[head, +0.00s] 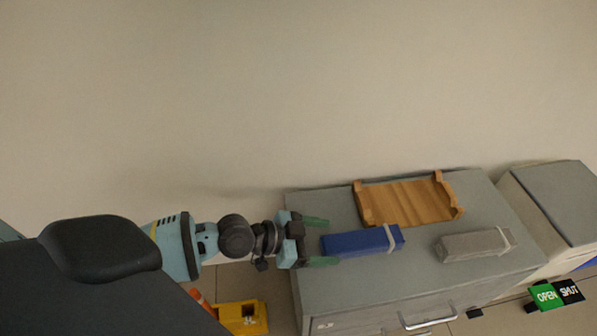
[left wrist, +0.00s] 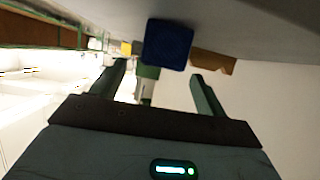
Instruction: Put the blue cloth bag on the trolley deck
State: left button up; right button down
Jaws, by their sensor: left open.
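The blue cloth bag (head: 360,242), a long block shape with a pale band near its right end, lies on the grey cabinet top (head: 375,280). My left gripper (head: 332,241) is open, at the bag's left end, with its two green fingers on either side of that end in the head view. In the left wrist view the bag's dark blue end (left wrist: 168,45) shows between and past the open fingertips (left wrist: 160,72); I see no grip on it. I cannot make out a trolley deck in either view. My right gripper is not in view.
A wooden tray (head: 408,201) sits behind the bag. A grey banded bag (head: 472,246) lies to its right. Green OPEN (head: 545,296) and black SHUT (head: 569,291) signs are at lower right. A yellow object (head: 243,317) stands on the floor. A plain wall is behind.

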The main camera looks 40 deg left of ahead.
pick_arm(q)
jog(key=v, duration=0.6)
jog(key=shift+s+a+r, duration=0.1)
jog(key=shift+s+a, duration=0.05)
jog(key=shift+o, duration=0.5)
